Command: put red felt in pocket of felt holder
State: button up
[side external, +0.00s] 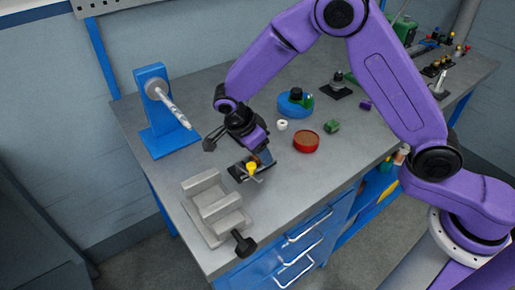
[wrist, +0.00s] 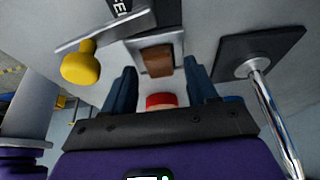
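In the wrist view, the two dark blue fingers of my gripper (wrist: 161,80) stand apart. A red piece (wrist: 160,100), which looks like the red felt, shows between them near the palm. Its lower part is hidden, and I cannot tell whether the fingers press on it. Just beyond lies a brown patch in a pale frame (wrist: 157,58), probably the pocket of the felt holder. In the side view, my gripper (side external: 262,152) is low over the bench beside a black plate with a yellow knob (side external: 251,166). The red piece cannot be made out there.
In the wrist view, a yellow knob (wrist: 80,64) is on the left and a chrome rod (wrist: 275,115) on a black plate is on the right. A grey block fixture (side external: 214,208), a blue spindle stand (side external: 165,140) and a red round tin (side external: 306,142) surround my gripper.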

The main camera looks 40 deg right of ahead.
jog(key=shift+r, duration=0.55)
jog(key=v, duration=1.2)
jog(key=s+d+n+y, duration=0.2)
jog(key=s+d+n, duration=0.7)
jog(key=s+n, duration=0.5)
jog(key=s+d+n+y, duration=0.3)
jog(key=s+d+n, duration=0.6)
jog(key=s+n, duration=0.6)
jog(key=shift+d+n, duration=0.3)
jog(key=shift+n, duration=0.5)
jog(key=shift+c, duration=0.3)
